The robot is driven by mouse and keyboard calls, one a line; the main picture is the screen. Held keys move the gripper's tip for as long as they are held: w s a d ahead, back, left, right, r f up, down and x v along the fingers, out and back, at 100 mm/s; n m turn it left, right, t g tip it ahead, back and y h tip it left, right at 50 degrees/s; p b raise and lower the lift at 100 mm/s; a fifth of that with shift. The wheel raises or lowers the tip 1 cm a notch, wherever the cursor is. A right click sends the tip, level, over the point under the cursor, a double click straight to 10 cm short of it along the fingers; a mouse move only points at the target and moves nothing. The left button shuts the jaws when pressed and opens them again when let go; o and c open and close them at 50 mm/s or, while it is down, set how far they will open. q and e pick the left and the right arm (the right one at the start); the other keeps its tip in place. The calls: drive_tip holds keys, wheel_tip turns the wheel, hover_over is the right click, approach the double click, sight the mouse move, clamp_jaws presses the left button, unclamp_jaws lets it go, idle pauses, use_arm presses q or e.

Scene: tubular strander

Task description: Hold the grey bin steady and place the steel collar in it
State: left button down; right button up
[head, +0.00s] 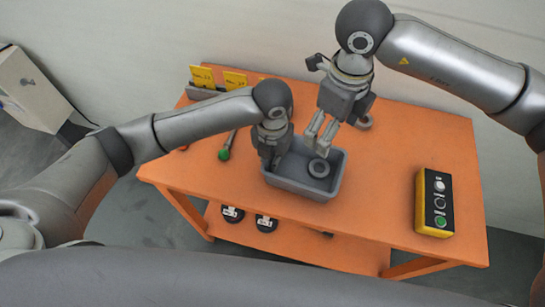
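The grey bin (300,187) stands upright on the orange table. A steel collar (319,168), a thick grey ring, lies inside it toward the right. My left gripper (271,162) is at the bin's left wall with its fingers over the rim; it looks shut on that wall, though the contact is partly hidden. My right gripper (319,147) points down over the back of the bin, just above the collar. Its two fingers are apart with nothing between them. A second grey ring (364,123) lies on the table behind the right gripper, partly hidden by it.
A yellow and black button box (434,203) is on the table's right. A green-ended tool (225,154) lies left of the bin. Yellow tags (203,76) stand at the back left. Black round items (232,213) sit on the lower shelf. The table between bin and button box is clear.

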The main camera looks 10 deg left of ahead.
use_arm(q)
drive_tip(key=shift+a, duration=0.1)
drive_tip(key=c, duration=1.6)
unclamp_jaws()
drive_tip(key=shift+o, duration=0.2)
drive_tip(key=shift+r, duration=0.1)
wheel_tip(320, 180, up, 12)
drive_tip(key=shift+f, duration=0.1)
